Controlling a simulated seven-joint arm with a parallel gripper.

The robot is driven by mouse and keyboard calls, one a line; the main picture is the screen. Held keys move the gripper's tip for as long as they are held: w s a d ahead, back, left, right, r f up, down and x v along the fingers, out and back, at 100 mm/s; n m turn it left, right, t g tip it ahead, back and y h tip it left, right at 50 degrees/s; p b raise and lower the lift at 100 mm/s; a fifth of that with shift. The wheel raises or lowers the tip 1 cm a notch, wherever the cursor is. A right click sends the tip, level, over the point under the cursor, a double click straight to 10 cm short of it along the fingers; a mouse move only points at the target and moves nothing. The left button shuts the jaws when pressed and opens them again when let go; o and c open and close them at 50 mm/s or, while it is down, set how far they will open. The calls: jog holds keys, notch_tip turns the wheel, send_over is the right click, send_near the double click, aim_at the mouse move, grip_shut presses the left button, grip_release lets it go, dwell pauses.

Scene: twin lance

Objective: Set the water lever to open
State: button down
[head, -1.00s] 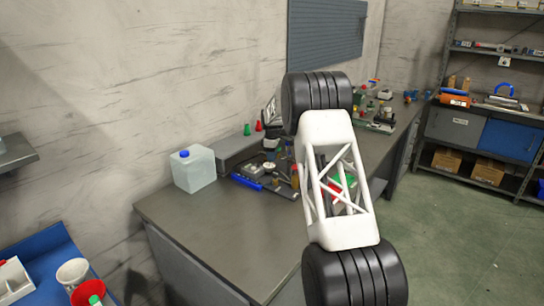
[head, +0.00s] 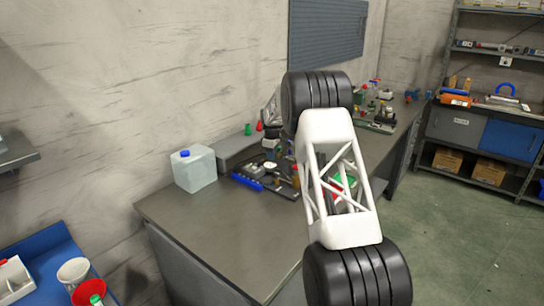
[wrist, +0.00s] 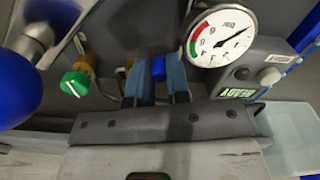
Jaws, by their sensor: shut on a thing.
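In the wrist view my gripper (wrist: 157,92) points at a grey panel, its two blue-grey fingers on either side of a small blue piece (wrist: 158,68). The gripper is shut on this piece, which looks like the handle of a lever. Most of it is hidden between the fingers, so its angle and whether it is the water lever cannot be told. A green knob (wrist: 75,83) on a brass fitting is to the left of the fingers. A round pressure gauge (wrist: 222,37) is to the right. In the head view my arm covers much of the bench equipment.
A large blue round thing (wrist: 14,88) stands close at the left of the wrist view. A small green display (wrist: 240,93) is below the gauge. In the head view a blue-capped jug (head: 195,170) stands on the bench (head: 225,220), whose front left is clear.

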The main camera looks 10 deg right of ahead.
jog(key=c, duration=1.4)
grip_release()
jog(key=shift+r, duration=0.1)
jog(key=shift+r, duration=3.85)
